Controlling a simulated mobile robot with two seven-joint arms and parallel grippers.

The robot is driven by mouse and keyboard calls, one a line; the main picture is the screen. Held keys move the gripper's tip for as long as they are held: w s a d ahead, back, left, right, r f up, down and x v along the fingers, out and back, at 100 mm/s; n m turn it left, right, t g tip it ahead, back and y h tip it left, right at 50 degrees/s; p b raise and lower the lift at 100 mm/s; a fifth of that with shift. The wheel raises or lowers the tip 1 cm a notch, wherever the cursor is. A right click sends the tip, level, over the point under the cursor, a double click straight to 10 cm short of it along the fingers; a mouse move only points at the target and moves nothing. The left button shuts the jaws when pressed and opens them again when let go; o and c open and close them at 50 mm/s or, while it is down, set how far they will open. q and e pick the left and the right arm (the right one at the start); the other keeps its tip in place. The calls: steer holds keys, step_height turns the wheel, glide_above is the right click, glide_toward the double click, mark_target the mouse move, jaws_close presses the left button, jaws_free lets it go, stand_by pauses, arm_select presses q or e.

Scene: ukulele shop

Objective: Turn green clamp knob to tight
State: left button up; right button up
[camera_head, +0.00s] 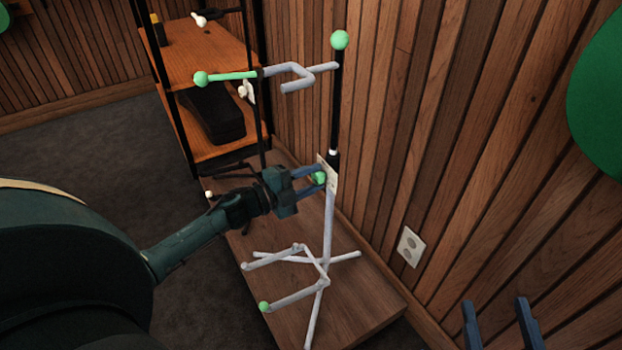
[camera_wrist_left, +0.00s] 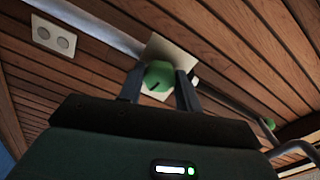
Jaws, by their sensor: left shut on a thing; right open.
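The green clamp knob (camera_head: 319,178) sits on the upright of a grey and black instrument stand (camera_head: 328,225), in front of a small pale plate (camera_head: 333,183). My left gripper (camera_head: 312,178) reaches in from the left and is shut on the knob. In the left wrist view the knob (camera_wrist_left: 159,75) shows between the two fingers, with a dark mark on its face and the pale plate (camera_wrist_left: 172,50) behind it. My right gripper (camera_head: 498,318) shows only as two spread blue fingertips at the lower right, empty and away from the stand.
The stand rests on a low wooden platform (camera_head: 375,300) beside a wood-panelled wall. A wooden shelf unit (camera_head: 205,50) stands behind at the left. A wall outlet (camera_head: 410,246) is right of the stand.

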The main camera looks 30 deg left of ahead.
stand_by(0.3)
arm_select(q)
steer(key=o, duration=1)
steer(key=shift+c, duration=0.2)
steer(key=shift+s, duration=0.1)
steer(key=p+v, duration=0.3)
steer(key=v, duration=1)
steer(key=shift+a, duration=0.1)
